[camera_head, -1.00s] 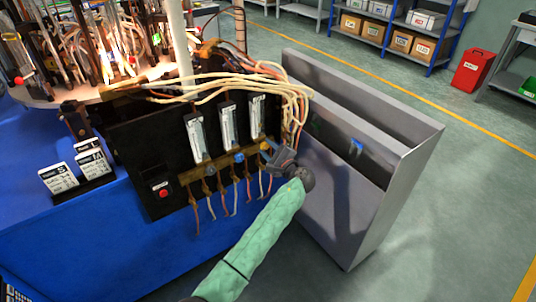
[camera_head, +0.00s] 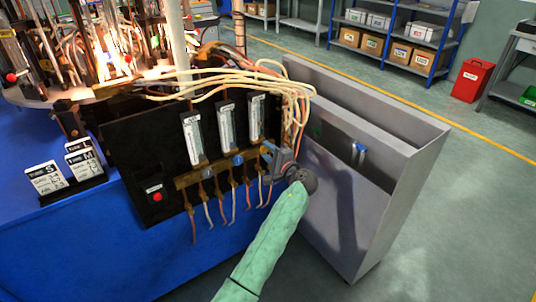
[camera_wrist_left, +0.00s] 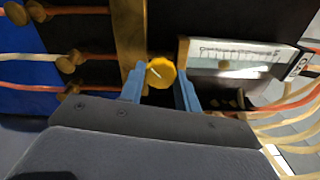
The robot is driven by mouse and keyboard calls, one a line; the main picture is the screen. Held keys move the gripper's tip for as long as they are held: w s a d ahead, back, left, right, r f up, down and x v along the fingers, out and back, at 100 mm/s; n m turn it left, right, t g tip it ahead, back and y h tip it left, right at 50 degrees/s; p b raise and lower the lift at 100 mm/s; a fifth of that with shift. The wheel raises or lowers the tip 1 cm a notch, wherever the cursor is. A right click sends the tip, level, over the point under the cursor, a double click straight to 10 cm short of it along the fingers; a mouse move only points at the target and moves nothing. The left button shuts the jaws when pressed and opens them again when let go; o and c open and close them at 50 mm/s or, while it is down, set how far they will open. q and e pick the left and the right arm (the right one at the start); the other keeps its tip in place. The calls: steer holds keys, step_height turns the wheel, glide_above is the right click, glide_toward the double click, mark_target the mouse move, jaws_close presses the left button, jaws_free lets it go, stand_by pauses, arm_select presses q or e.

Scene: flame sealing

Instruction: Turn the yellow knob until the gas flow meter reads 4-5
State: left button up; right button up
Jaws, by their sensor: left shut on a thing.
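The yellow knob (camera_wrist_left: 161,73) shows in the left wrist view between the two blue fingers of my left gripper (camera_wrist_left: 160,84), which is shut on it. A pale mark crosses the knob's face. In the head view, my left gripper (camera_head: 268,151) is at the right end of the brass strip on the black panel, and the knob is hidden there. The gas flow meter (camera_head: 257,117) above it is upright, right of two similar meters. It also shows in the left wrist view (camera_wrist_left: 240,56), but its reading is too small to tell. My right gripper is out of view.
A blue knob (camera_head: 238,160) sits on the brass strip left of my gripper. Hoses hang below the strip and pale cables arch above the meters. A grey metal bin (camera_head: 345,215) stands close on the right. A red button (camera_head: 157,197) is at the panel's lower left.

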arm_select(q)
steer(key=shift+f, duration=0.15)
steer(key=o, duration=0.9)
steer(key=shift+o, duration=0.2)
